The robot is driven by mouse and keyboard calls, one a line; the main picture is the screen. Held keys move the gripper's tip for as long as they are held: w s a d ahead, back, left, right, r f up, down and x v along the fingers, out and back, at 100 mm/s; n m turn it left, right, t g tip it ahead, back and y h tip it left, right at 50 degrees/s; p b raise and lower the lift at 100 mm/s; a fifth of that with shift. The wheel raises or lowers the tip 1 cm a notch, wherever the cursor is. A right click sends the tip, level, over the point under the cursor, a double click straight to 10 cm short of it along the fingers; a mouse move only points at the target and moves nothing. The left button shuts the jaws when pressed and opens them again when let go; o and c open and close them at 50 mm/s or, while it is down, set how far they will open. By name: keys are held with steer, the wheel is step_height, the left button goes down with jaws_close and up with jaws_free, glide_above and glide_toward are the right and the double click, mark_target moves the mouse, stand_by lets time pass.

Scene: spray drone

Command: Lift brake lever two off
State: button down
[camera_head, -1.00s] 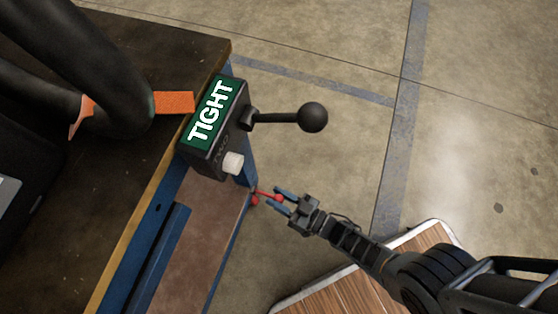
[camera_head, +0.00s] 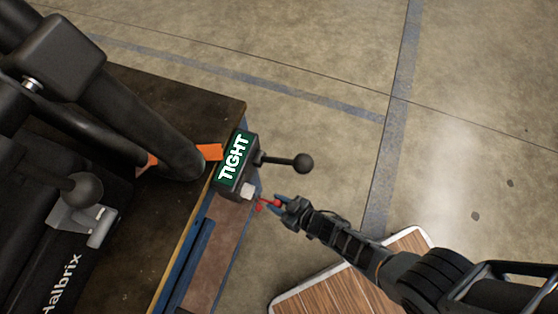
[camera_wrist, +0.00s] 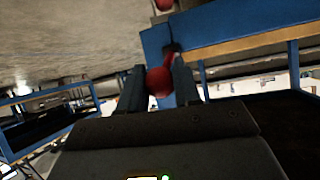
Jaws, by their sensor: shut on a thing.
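A small red lever with a round knob (camera_head: 276,202) stands out at the bench's corner, below the box marked TIGHT. My gripper (camera_head: 279,204) is shut on this knob. In the wrist view the red knob (camera_wrist: 159,82) sits between my two fingers, with its red arm running up to a dark mount on a blue post. A second red knob (camera_wrist: 164,4) shows at the top edge of the wrist view. No number on either lever can be read.
The dark box with a green TIGHT sign (camera_head: 235,160) has a black ball-ended handle (camera_head: 303,163) and a white knob (camera_head: 247,189). A black Halbrix machine (camera_head: 60,265) lies on the dark bench top (camera_head: 140,270). A wooden-topped platform (camera_head: 330,280) stands below my arm. Open concrete floor lies right.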

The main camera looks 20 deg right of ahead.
steer(key=shift+r+g+p, duration=0.45)
steer(key=shift+g+p, duration=0.05)
steer(key=shift+p, duration=0.15)
steer(key=shift+w+a+h, duration=0.1)
steer(key=shift+h, duration=0.3)
steer(key=c, duration=0.8)
jaws_free()
steer(key=p+v, duration=0.5)
steer(key=v, duration=0.1)
steer(key=shift+r, duration=0.2)
steer(key=shift+s+d+r+p, duration=0.25)
steer(key=shift+s+d+p, duration=0.15)
steer(key=shift+s, duration=0.25)
